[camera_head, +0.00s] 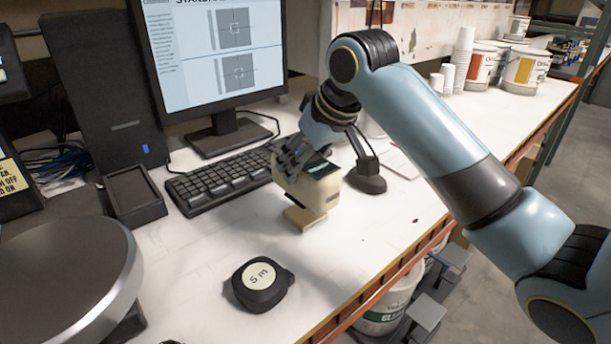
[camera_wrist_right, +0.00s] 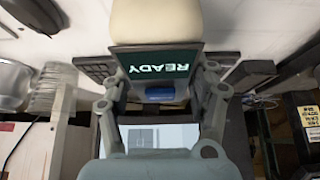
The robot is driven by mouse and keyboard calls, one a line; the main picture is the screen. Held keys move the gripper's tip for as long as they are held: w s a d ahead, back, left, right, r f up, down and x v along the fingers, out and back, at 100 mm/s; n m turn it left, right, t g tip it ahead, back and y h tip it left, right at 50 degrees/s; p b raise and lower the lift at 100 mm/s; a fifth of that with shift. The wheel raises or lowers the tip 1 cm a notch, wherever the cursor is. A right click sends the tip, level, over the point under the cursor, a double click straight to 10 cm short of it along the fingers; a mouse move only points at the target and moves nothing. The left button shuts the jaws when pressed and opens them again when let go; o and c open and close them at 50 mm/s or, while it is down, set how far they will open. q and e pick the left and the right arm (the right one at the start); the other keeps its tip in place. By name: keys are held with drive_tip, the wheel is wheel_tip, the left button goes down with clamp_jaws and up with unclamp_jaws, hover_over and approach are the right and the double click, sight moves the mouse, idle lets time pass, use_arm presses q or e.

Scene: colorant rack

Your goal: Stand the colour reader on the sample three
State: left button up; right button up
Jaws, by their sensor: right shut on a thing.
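The colour reader (camera_head: 318,190) is a cream block with a dark screen on top. My right gripper (camera_head: 293,158) is shut on it from above and behind. In the right wrist view the reader (camera_wrist_right: 155,22) sits between the fingers, with its screen reading READY and a blue button below. I cannot tell whether the two touch. My left gripper is not in view.
A keyboard (camera_head: 222,180) and monitor (camera_head: 215,55) stand to the left. A black stand base (camera_head: 366,180) is close on the right. A tape measure (camera_head: 262,284) lies in front. Paint buckets (camera_head: 524,70) and cups are at the far right. The bench between the reader and tape is clear.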

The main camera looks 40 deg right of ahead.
drive_tip(key=shift+f, duration=1.7)
drive_tip(key=o, duration=1.7)
drive_tip(key=shift+s+f, duration=0.1)
drive_tip(key=shift+f, duration=0.05)
drive_tip(key=p+v, duration=0.1)
drive_tip(key=v, duration=1.1)
drive_tip(key=shift+d, duration=0.1)
